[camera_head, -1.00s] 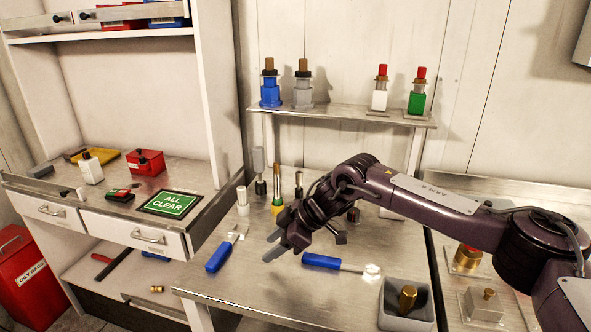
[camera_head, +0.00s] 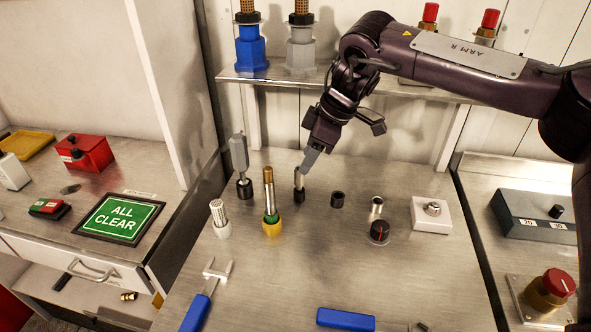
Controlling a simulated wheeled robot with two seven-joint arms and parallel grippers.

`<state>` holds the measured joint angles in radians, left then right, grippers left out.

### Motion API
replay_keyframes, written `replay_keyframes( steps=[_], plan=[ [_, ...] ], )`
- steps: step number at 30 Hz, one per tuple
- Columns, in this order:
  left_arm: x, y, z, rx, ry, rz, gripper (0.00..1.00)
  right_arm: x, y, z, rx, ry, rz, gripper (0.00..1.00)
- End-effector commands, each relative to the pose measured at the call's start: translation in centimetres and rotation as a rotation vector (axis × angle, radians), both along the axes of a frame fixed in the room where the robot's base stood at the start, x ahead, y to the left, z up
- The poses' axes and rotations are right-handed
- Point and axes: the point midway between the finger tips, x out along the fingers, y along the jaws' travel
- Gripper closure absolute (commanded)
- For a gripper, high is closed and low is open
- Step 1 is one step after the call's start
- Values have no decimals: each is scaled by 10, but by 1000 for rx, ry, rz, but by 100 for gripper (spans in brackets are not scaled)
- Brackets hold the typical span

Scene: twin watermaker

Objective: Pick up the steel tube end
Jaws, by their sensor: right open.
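My left gripper is not in view.
A brass-topped tube with green and yellow parts (camera_head: 270,205), a white ribbed tube (camera_head: 220,218) and a grey piece (camera_head: 240,165) stand to the left. A black ring (camera_head: 338,198), a dark knob (camera_head: 380,231) and a white box (camera_head: 431,214) stand right. The bench's front middle is mostly clear.

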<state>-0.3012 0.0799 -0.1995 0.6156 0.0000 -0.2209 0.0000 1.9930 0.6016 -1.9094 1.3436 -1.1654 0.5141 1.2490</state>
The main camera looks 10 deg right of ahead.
Motion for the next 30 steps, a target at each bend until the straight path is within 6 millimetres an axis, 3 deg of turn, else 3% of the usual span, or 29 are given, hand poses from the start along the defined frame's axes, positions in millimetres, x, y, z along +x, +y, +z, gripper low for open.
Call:
replay_keyframes(
  steps=[18, 27, 30],
  plan=[
    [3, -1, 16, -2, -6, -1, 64, 8, 19, -69, -3, 2, -2, 55],
    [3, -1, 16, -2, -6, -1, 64, 9, 21, -74, -2, 1, -3, 55],
    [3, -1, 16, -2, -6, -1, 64, 9, 21, -74, -2, 1, -3, 68]
  ],
)
